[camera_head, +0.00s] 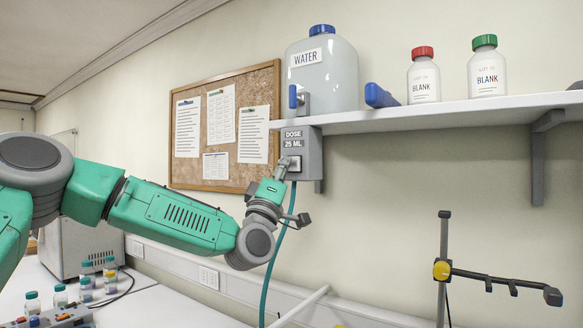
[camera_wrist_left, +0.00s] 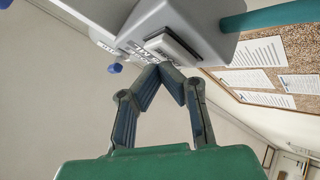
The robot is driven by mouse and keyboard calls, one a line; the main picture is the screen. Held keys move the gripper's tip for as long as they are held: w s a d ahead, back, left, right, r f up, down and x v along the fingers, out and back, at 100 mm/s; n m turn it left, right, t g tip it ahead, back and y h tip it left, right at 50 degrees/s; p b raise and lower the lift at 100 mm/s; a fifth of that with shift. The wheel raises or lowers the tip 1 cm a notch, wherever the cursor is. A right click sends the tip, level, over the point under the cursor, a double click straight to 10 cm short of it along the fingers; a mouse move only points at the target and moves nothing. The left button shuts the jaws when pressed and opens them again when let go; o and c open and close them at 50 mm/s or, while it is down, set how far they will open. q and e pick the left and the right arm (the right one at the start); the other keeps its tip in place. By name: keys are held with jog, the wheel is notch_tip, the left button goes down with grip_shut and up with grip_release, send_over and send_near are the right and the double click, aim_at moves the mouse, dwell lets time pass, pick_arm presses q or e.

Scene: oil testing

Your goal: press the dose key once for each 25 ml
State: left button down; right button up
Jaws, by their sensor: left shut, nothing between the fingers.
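The grey dose box (camera_head: 312,156), labelled "DOSE 25 ML", hangs at the left end of the shelf. Its light key (camera_head: 295,164) is on the front face under the label. The key also shows in the left wrist view (camera_wrist_left: 174,47), upside down. My left gripper (camera_head: 283,168) is shut and empty, its fingertips right at the key; the wrist view (camera_wrist_left: 163,68) shows the tips meeting just in front of it. I cannot tell whether they touch or press it. The water jug (camera_head: 335,80) with a blue cap stands above the box. My right gripper is out of view.
A teal hose (camera_head: 281,240) hangs from the box past my wrist. Two BLANK bottles (camera_head: 424,82) (camera_head: 487,72) stand on the shelf (camera_head: 440,115). A stand with a yellow knob (camera_head: 441,270) is at lower right. Small vials (camera_head: 87,285) stand at lower left.

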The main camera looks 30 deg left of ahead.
pick_arm(q)
jog(key=shift+w+d, duration=0.15)
jog(key=shift+w, duration=0.05)
jog(key=shift+w+a, duration=0.2)
jog(key=shift+w, duration=0.05)
dwell(0.6)
jog(key=shift+s+b, duration=0.15)
jog(key=shift+b, duration=0.15)
jog(key=shift+s+f, duration=0.1)
jog(key=shift+s, duration=0.35)
jog(key=shift+s+b, duration=0.35)
